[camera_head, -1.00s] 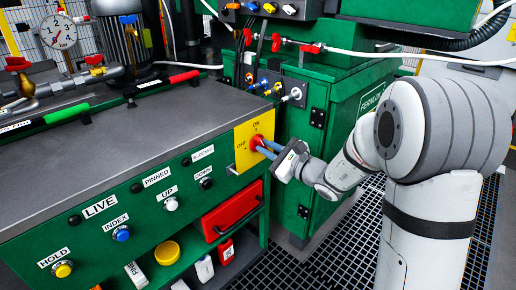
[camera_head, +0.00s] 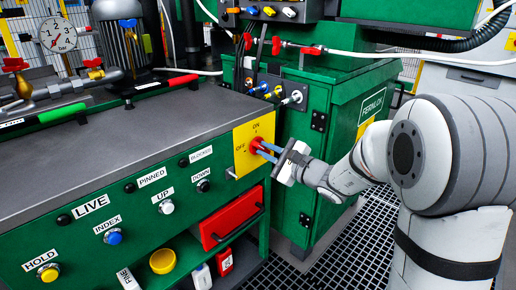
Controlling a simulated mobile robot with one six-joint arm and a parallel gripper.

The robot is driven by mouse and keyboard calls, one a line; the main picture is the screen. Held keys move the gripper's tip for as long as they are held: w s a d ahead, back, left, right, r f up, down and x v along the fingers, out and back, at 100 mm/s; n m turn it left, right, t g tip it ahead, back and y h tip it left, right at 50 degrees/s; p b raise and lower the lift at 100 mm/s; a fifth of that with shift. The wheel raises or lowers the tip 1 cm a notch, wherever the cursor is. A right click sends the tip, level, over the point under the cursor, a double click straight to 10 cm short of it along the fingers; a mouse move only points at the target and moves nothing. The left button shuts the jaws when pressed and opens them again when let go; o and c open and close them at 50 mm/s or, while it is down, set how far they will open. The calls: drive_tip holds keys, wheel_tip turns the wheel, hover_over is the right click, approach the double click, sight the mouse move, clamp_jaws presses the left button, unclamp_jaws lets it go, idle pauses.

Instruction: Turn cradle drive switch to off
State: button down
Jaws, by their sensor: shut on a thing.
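The cradle drive switch is a red knob (camera_head: 257,145) on a yellow plate (camera_head: 241,160) marked ON at the top and OFF at the left. The plate is on the right end of the green console's front. My gripper (camera_head: 265,150) reaches in from the right, its blue fingers shut on the red knob. The fingers hide part of the knob, so I cannot tell exactly which mark it points to.
A red drawer-like box (camera_head: 232,217) sits below the plate. A green cabinet (camera_head: 335,120) stands behind my gripper. Dark floor grating (camera_head: 345,250) lies below my arm.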

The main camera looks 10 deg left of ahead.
drive_tip(key=shift+w+d, duration=0.1)
drive_tip(key=n, duration=0.4)
drive_tip(key=shift+r+n, duration=0.1)
drive_tip(key=shift+n, duration=0.2)
drive_tip(key=n, duration=0.4)
drive_tip(key=c, duration=1.3)
unclamp_jaws()
drive_tip(key=v, duration=0.7)
